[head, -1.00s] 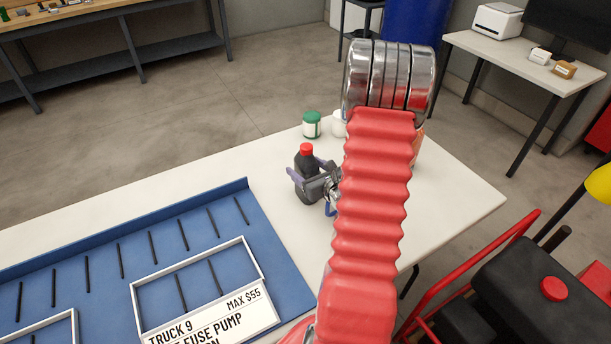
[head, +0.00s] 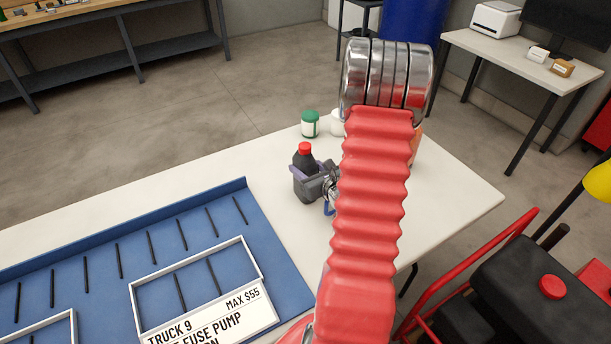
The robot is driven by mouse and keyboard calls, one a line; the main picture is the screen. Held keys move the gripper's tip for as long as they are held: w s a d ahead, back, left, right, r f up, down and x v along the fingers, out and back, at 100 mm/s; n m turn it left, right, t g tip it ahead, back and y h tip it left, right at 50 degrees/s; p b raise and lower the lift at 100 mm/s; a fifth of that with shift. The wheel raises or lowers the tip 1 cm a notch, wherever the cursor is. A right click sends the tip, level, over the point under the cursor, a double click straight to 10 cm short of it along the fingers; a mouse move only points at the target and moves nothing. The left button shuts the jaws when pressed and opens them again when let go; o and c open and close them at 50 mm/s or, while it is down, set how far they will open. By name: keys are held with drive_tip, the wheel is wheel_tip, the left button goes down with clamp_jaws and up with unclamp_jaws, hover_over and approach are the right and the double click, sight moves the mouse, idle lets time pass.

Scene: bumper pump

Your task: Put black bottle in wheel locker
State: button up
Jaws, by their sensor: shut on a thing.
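The black bottle (head: 304,158) with a red cap stands upright on the white table, left of my red arm. My gripper (head: 306,176) is around its body from the right and shut on it. The gripper's fingers hide part of the bottle's middle. I cannot tell whether the bottle's base touches the table. No wheel locker can be made out in this view.
A green jar (head: 310,124) and a white container (head: 338,122) stand behind the bottle, the latter partly hidden by my arm. A blue slotted tray (head: 80,240) with a white-framed sign lies at the left. A red-framed cart (head: 470,270) stands at the right.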

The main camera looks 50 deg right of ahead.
clamp_jaws()
drive_tip(key=shift+r, duration=0.15)
wheel_tip(320, 180, up, 18)
drive_tip(key=shift+f, duration=0.1)
idle(1.1)
idle(0.5)
